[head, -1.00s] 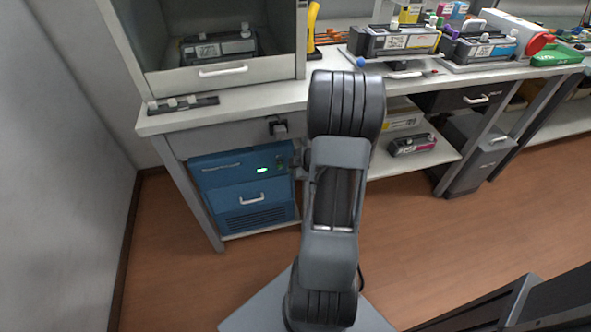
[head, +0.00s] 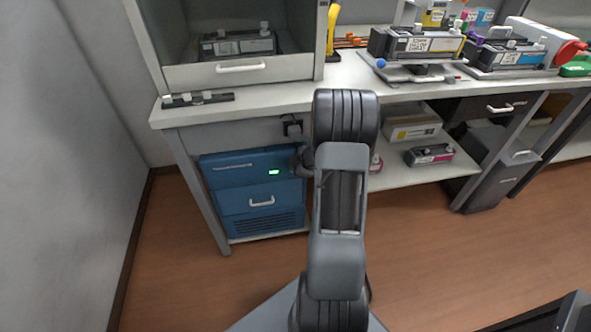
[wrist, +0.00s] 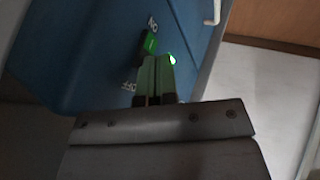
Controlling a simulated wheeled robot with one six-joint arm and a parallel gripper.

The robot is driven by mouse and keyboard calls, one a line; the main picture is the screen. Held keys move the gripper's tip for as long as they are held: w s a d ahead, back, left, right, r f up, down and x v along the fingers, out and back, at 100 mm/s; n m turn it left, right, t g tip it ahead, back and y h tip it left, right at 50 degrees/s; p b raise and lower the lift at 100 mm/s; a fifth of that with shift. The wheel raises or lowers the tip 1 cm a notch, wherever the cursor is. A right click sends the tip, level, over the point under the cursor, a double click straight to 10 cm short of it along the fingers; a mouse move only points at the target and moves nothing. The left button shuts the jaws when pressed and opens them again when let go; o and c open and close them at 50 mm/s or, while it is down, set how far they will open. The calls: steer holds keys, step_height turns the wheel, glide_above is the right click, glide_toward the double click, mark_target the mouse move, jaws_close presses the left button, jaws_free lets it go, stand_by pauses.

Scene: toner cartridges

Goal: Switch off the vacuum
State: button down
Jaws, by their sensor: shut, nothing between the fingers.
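The vacuum is a blue box (head: 228,201) on the low shelf under the bench at left, with a lit green light (head: 274,172) on its front. In the wrist view, its blue panel (wrist: 85,50) carries a green switch lever (wrist: 149,43) between an ON label (wrist: 152,24) and an OFF label (wrist: 128,86). The lever lies toward ON. The green light (wrist: 172,59) glows beside it. My gripper (wrist: 154,62) is shut and empty, its fingertips just below the lever; I cannot tell whether they touch it. In the head view my arm hides the switch and the fingers.
The bench top (head: 290,95) overhangs the vacuum, with a table leg (head: 205,190) at its left. An open-fronted cabinet (head: 180,76) stands above. Cartridges lie on the bench and on the shelf (head: 405,175) at right. The floor (head: 440,250) in front is clear.

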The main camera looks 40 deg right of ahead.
steer(key=shift+w+d+r+p, duration=0.15)
steer(key=shift+w+p, duration=0.15)
steer(key=shift+p, duration=0.6)
steer(key=shift+r, duration=0.15)
